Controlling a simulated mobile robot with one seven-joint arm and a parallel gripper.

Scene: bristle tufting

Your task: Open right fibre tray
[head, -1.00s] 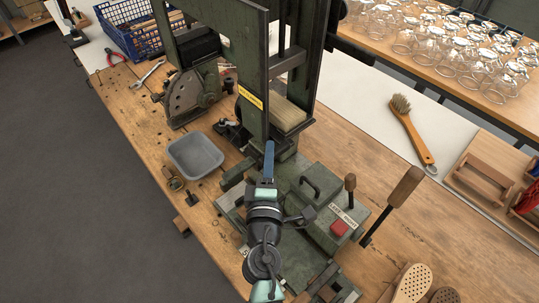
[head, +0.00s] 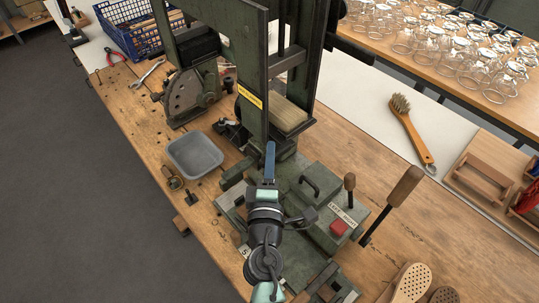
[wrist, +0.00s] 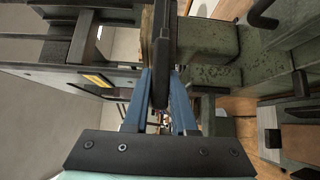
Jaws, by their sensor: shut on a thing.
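A block of pale tan fibre (head: 288,113) lies in a dark tray (head: 296,134) on the right side of the green tufting machine (head: 238,60). My gripper (head: 269,148) has blue fingers and is just in front of and below this tray, beside the machine's upright. In the wrist view my gripper (wrist: 161,92) is shut on a dark bar (wrist: 163,45), which runs between the two blue fingers. I cannot tell from the frames whether this bar belongs to the tray. The tray's handle is not clear in the head view.
A grey bin (head: 194,155) stands on the wooden bench left of my arm. Levers with wooden grips (head: 405,185) and a red button (head: 339,227) are at the right. A brush (head: 410,130) lies farther right. Glass jars (head: 440,45) fill the far table.

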